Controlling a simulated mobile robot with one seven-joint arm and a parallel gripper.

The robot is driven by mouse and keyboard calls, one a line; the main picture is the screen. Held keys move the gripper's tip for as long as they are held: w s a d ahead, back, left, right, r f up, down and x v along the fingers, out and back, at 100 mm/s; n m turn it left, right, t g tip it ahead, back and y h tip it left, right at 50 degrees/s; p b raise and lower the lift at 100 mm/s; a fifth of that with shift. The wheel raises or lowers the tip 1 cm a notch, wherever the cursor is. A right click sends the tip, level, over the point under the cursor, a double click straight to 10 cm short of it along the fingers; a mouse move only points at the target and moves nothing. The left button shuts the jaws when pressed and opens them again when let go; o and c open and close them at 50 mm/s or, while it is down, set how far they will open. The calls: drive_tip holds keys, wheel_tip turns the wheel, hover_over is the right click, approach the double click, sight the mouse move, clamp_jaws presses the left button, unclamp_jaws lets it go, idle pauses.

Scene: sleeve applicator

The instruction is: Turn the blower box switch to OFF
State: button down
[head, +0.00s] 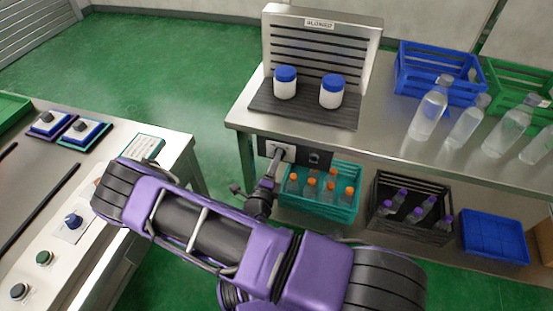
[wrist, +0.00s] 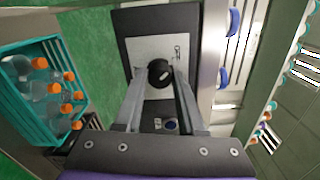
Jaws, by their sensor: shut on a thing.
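The blower box (head: 318,158) is a dark box under the front edge of the steel table, below the slatted blower. In the wrist view the box (wrist: 128,25) carries a light plate (wrist: 145,48) with a round black switch knob (wrist: 160,73) that has a pale mark. My gripper (wrist: 160,80) has one finger on each side of the knob and is shut on it. In the head view my gripper (head: 279,158) reaches the box's left part and hides the switch. The printing on the plate is too small to read.
Two white jars with blue lids (head: 285,83) stand before the slatted blower (head: 325,45). A teal crate of orange-capped bottles (head: 318,212) is close below the box. A dark crate (head: 410,235) is to its right. A control bench (head: 45,240) stands at left.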

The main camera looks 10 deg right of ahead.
drive_tip(key=shift+n, duration=0.5)
drive_tip(key=c, duration=0.5)
unclamp_jaws()
drive_tip(key=v, duration=1.7)
drive_tip(key=shift+s, duration=0.25)
